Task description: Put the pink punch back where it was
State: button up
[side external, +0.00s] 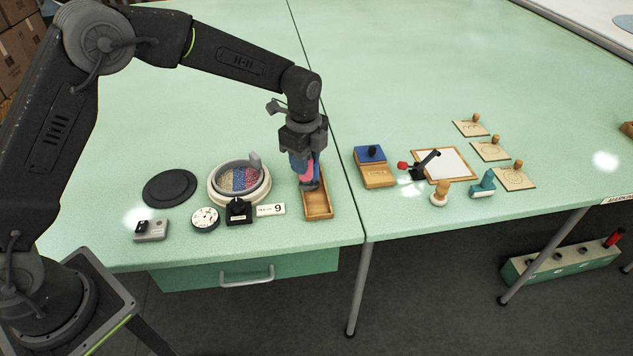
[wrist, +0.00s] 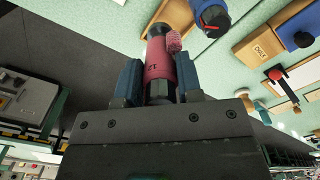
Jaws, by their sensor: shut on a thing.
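My gripper (side external: 304,163) is shut on the pink punch (side external: 307,175) and holds it above the far part of a shallow wooden tray (side external: 319,207). In the wrist view the pink punch (wrist: 157,60) sits between the two blue fingers of my gripper (wrist: 159,75). It has dark lettering on its side and a speckled pink patch near its end. A blue, rounded thing with a red mark (wrist: 210,16) shows beyond it in the wrist view. I cannot tell whether the punch touches the tray.
Left of the tray are a bowl of coloured grains (side external: 238,183), a dial (side external: 205,219), a small black stand (side external: 238,211) and a "9" card (side external: 271,209). Right are a wooden box with a blue pad (side external: 376,172), a framed white sheet (side external: 445,164) and stamps (side external: 440,193).

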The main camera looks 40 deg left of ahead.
aim_at(306, 183)
jog(key=shift+w+d+f, duration=0.1)
jog(key=shift+d+f, duration=0.35)
jog(key=shift+f, duration=0.5)
jog(key=shift+w+d+f, duration=0.15)
jog(key=shift+d+f, duration=0.25)
jog(key=shift+f, duration=0.5)
jog(key=shift+w+d+f, duration=0.1)
jog(key=shift+d+f, duration=0.35)
jog(key=shift+f, duration=0.5)
jog(key=o, duration=0.8)
jog(key=shift+f, duration=0.15)
jog(key=shift+o, duration=0.2)
